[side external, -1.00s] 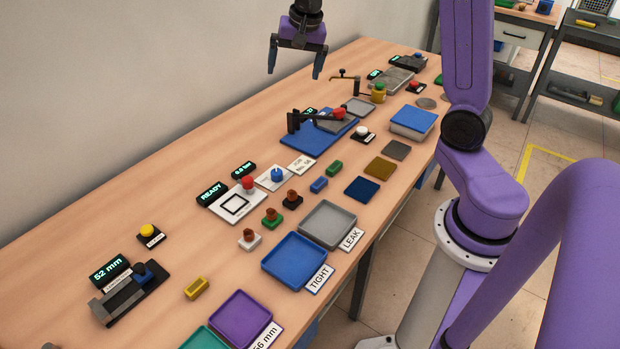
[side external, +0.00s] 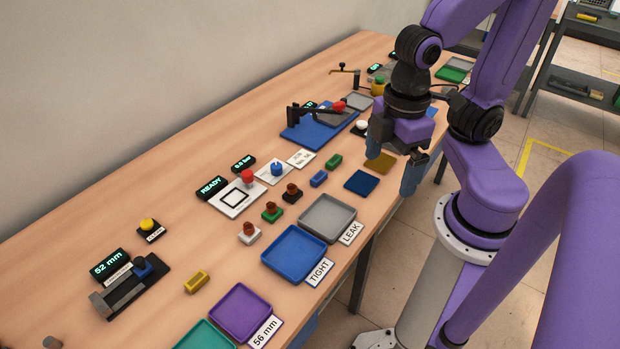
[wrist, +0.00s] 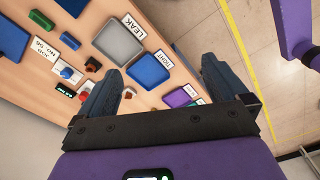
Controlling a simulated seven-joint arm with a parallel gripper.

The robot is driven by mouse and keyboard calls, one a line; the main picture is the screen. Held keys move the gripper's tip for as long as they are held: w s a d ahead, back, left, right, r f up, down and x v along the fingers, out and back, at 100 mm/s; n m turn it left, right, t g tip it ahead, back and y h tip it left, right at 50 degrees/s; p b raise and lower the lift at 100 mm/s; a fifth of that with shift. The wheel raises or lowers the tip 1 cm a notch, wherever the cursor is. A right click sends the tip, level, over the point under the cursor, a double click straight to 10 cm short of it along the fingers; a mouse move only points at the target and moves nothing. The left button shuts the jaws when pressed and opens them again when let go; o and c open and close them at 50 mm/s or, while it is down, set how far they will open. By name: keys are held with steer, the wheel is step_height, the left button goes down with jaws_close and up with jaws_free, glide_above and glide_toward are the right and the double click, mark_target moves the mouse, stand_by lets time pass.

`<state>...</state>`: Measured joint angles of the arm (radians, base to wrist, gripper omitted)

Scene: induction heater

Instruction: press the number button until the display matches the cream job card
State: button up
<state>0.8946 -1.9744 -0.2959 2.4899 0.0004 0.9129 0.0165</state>
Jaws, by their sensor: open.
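The cream job card (side external: 301,158) lies mid-table and appears to read "JOB No. 56"; it also shows in the wrist view (wrist: 44,48). A small dark display (side external: 309,105) with green characters stands behind the blue plate, mostly hidden by a black clamp, so its number is unreadable. A white button (side external: 361,125) on a dark base sits at the plate's right, partly covered by my gripper. I cannot tell for sure which button is the number button. My gripper (side external: 390,172) is open and empty, above the table's front edge, right of the card.
The blue plate (side external: 297,140) carries the clamp with a red tip. A READY display (side external: 211,187), a red button (side external: 247,176) and a blue knob (side external: 277,168) stand left of the card. Grey (side external: 327,231) and blue (side external: 276,250) trays line the front edge.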

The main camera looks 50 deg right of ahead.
steer(key=shift+s+d+f, duration=0.1)
steer(key=shift+s, duration=0.2)
jaws_close()
stand_by(1.5)
